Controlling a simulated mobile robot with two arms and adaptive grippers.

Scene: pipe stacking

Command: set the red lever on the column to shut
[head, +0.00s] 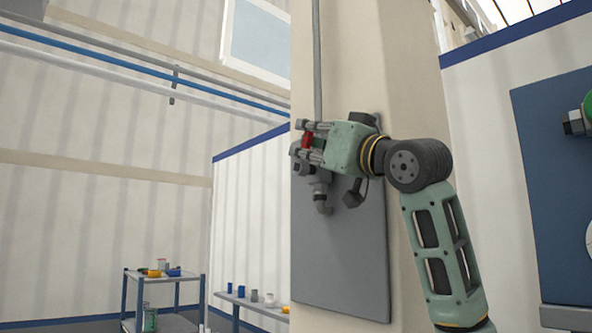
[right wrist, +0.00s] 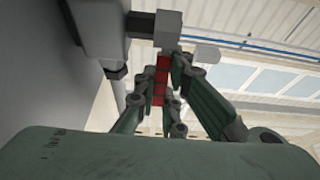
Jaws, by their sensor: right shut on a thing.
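The red lever (head: 307,140) is on a valve with grey pipework (head: 321,190) fixed to a grey plate (head: 345,250) on the beige column (head: 375,70). My right gripper (head: 311,142) reaches in from the right, and its fingers are closed around the lever. In the right wrist view the red lever (right wrist: 161,82) stands between the fingers of my right gripper (right wrist: 160,95), below a grey block of the valve (right wrist: 168,25). The fingers and palm hide part of the lever and valve. My left gripper is not in view.
A grey pipe (head: 317,60) runs up the column from the valve. A blue panel (head: 555,190) with a green fitting is on the wall at right. A cart (head: 160,275) and a shelf (head: 250,303) with small items stand at lower left.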

